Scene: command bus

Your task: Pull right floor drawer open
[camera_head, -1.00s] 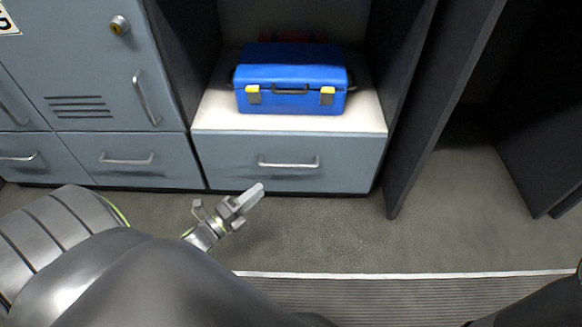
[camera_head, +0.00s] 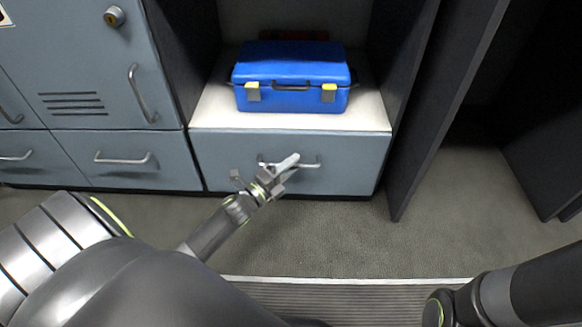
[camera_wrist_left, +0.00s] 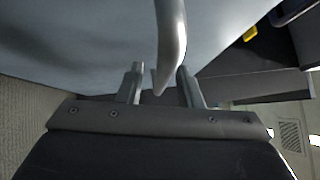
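The right floor drawer (camera_head: 235,165) is a blue-grey front under the white shelf, flush with its frame. Its silver bar handle (camera_head: 312,165) is partly hidden behind my left gripper (camera_head: 286,167) in the head view. In the left wrist view the handle (camera_wrist_left: 171,35) comes down between the two fingertips of the left gripper (camera_wrist_left: 160,80). The fingers are apart, with a gap between the handle and the left finger. Whether the right finger touches the handle is unclear. My right arm shows at lower right, but its gripper is out of view.
A blue case (camera_head: 291,78) with yellow latches stands on the white shelf (camera_head: 215,112) above the drawer. Other closed drawers and a locker door (camera_head: 75,65) are to the left. A dark panel (camera_head: 437,100) stands to the right. The floor (camera_head: 345,235) before the drawer is clear.

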